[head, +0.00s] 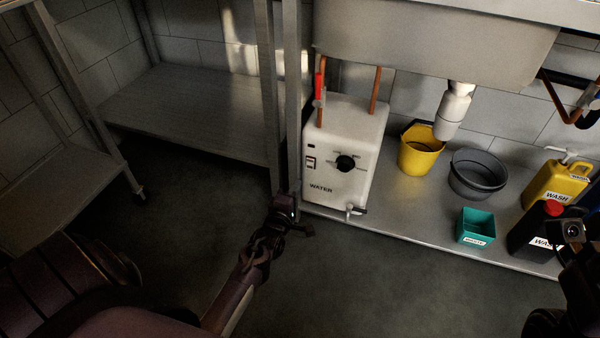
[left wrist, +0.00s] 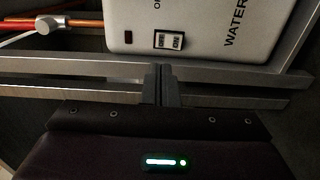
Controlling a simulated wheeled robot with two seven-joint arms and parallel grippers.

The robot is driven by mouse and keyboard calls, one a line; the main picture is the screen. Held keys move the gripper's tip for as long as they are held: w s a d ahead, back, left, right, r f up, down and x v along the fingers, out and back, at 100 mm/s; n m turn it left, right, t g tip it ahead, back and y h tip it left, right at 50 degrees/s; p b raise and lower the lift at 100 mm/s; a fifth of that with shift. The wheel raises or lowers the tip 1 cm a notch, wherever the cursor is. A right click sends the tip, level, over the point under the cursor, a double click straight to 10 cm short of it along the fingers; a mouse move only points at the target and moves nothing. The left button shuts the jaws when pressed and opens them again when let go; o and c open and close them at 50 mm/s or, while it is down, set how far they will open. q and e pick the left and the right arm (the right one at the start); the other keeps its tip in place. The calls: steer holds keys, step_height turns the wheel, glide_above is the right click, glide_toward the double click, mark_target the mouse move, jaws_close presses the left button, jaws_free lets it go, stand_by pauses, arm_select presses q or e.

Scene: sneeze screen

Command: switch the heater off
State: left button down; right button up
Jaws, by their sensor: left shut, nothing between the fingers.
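The heater (head: 339,160) is a white box marked WATER, standing on the low shelf under the sink. My left gripper (head: 287,203) is in front of the shelf post, low and left of the heater. Its fingers (left wrist: 161,84) are together, empty, and apart from the switch. My right gripper (head: 572,229) shows only in part at the right edge.
A steel post (head: 293,100) stands just left of the heater. Copper pipes and a red-handled valve (head: 319,88) rise from its top. A drain tap (head: 354,210) sticks out below. A yellow bucket (head: 421,155), grey basin (head: 478,174) and green bin (head: 476,226) stand to the right.

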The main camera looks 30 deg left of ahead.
arm_select(q)
steer(key=p+v, duration=0.1)
steer(key=v, duration=0.3)
steer(key=shift+s+r, duration=0.15)
stand_by(0.4)
